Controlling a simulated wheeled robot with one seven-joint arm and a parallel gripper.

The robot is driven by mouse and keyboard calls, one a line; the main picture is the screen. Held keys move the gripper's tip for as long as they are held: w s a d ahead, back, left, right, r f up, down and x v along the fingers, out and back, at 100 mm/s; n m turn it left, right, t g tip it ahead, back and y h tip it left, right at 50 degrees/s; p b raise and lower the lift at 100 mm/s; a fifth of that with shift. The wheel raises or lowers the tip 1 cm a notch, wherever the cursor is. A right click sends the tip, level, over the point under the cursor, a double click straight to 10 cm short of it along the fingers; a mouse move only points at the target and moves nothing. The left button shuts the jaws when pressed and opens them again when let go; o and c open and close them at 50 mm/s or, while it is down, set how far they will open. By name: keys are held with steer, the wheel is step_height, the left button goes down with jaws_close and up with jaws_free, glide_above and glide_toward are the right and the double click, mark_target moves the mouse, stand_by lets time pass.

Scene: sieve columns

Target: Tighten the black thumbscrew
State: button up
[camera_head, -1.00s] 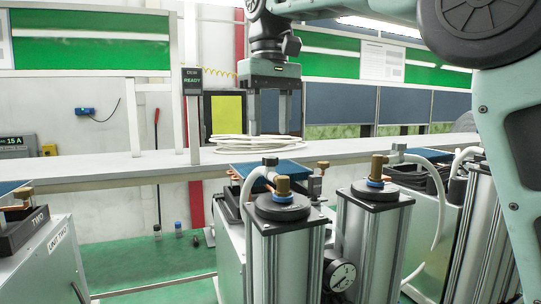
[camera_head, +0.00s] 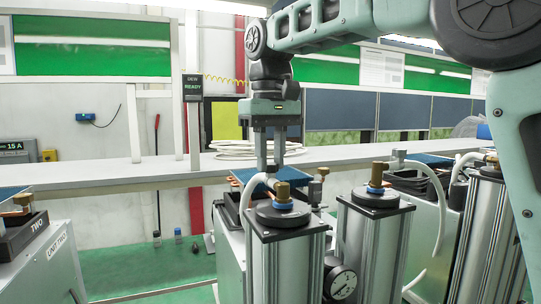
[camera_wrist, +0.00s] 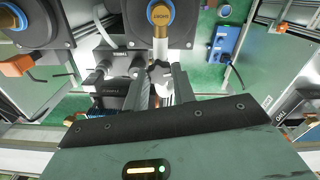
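My gripper (camera_head: 270,165) points down just behind the brass fitting (camera_head: 283,192) and white hose on the middle column's black cap (camera_head: 283,212). In the wrist view my gripper (camera_wrist: 158,72) has its two dark fingers apart, with white hose and a brass piece (camera_wrist: 160,48) visible between or beyond them. A dark grey knob-like part (camera_wrist: 138,66) is by the left fingertip. I cannot tell for certain which part is the black thumbscrew; it may be hidden among the fingers and hose. No contact can be made out.
A second column (camera_head: 374,202) with a brass fitting stands to the right, with a pressure gauge (camera_head: 342,282) between. A long white shelf (camera_head: 110,177) runs behind, with coiled white tubing (camera_head: 235,149). A UNIT TWO box (camera_head: 52,255) stands left.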

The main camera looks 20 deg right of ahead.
steer(key=shift+m, duration=0.4)
steer(key=shift+r+m+p, duration=0.1)
steer(key=shift+m+p, duration=0.7)
steer(key=shift+m, duration=0.2)
steer(key=m+p, duration=0.2)
steer(key=m, duration=0.2)
steer(key=shift+m, duration=0.3)
steer(key=m+p, duration=0.2)
steer(key=m, duration=0.4)
steer(key=shift+m, duration=0.3)
steer(key=o, duration=1)
